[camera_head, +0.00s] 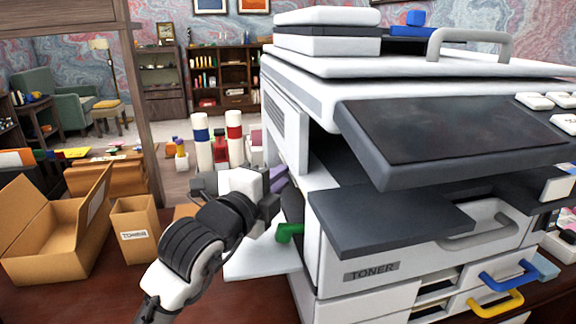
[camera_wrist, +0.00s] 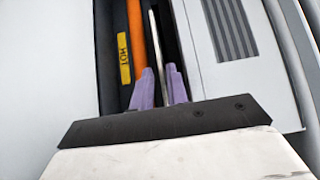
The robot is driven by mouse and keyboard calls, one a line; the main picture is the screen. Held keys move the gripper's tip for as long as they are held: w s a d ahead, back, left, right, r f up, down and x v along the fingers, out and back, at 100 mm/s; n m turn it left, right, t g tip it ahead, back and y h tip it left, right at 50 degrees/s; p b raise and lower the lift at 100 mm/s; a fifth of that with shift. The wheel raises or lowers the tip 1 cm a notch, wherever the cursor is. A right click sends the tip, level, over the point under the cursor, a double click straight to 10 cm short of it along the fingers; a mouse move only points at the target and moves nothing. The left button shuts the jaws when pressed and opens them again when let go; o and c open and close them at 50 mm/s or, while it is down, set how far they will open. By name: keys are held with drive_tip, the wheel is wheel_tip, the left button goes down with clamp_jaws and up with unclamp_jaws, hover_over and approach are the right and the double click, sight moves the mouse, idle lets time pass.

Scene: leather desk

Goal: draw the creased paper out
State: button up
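My gripper (camera_head: 278,180) reaches into the open left side of the white printer. In the wrist view its two purple fingers (camera_wrist: 160,72) stand slightly apart inside the dark opening. A thin pale strip (camera_wrist: 156,45), which looks like the creased paper seen edge-on, runs between the fingers. There seems to be a small gap to the fingers, so the gripper looks open around it. The strip's creases and inner end are hidden. In the head view the paper is hidden behind my gripper and the printer wall.
An orange roller (camera_wrist: 136,35) with a yellow HOT label (camera_wrist: 124,58) lies close left of the fingers. A green lever (camera_head: 288,231) sits below my gripper, above a lowered white door (camera_head: 262,260). A toner box (camera_head: 135,228) and an open carton (camera_head: 50,235) stand left.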

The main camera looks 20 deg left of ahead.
drive_tip(key=shift+w+d+p, duration=0.2)
drive_tip(key=shift+w, duration=0.85)
drive_tip(key=shift+w+d+p, duration=0.15)
drive_tip(key=shift+w+p, duration=0.05)
drive_tip(key=shift+w, duration=0.8)
clamp_jaws()
drive_tip(key=shift+s+a+f+b, duration=0.1)
drive_tip(key=shift+s+a+b, duration=0.5)
drive_tip(key=shift+a, duration=0.2)
drive_tip(key=s+a+b, duration=0.5)
drive_tip(key=s+a, duration=0.2)
drive_tip(key=a, duration=0.4)
drive_tip(key=shift+s, duration=0.15)
drive_tip(key=shift+d+r, duration=0.1)
drive_tip(key=shift+r, duration=0.1)
